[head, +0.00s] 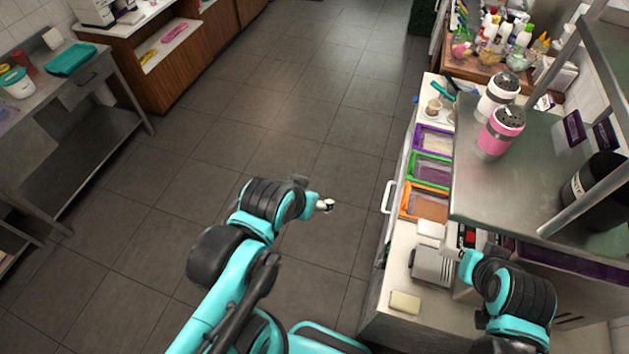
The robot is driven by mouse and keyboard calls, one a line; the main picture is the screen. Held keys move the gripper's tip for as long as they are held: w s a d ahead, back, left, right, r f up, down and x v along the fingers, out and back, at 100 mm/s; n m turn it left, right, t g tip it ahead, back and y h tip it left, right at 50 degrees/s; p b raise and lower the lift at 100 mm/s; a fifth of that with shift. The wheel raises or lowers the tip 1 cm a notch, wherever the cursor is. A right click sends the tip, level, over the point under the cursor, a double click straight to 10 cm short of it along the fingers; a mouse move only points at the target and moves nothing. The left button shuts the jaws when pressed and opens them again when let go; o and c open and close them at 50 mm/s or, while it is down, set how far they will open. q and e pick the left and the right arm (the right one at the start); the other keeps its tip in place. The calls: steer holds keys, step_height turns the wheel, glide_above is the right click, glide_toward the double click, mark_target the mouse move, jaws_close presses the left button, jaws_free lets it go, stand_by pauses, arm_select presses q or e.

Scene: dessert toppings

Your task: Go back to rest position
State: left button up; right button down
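My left arm reaches in from the bottom, and its gripper (325,205) hangs over the bare floor to the left of the counter. It touches nothing, and its fingers are too small to tell open from shut. My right arm is at the lower right, in front of the steel shelf. Its gripper (455,253) is over the counter beside a grey metal appliance (433,265). Its fingertips are small and partly lost against the things behind, so I cannot tell whether it holds anything.
The counter holds purple (433,139), green (431,170) and orange (425,202) framed trays and a pale block (405,302). A steel shelf (545,150) carries a pink shaker (500,132) and a white shaker (498,95). The tiled floor (250,120) on the left is clear.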

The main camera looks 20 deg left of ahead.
step_height(320, 180, down, 32)
steer(key=b, duration=3.1)
steer(key=shift+b, duration=0.4)
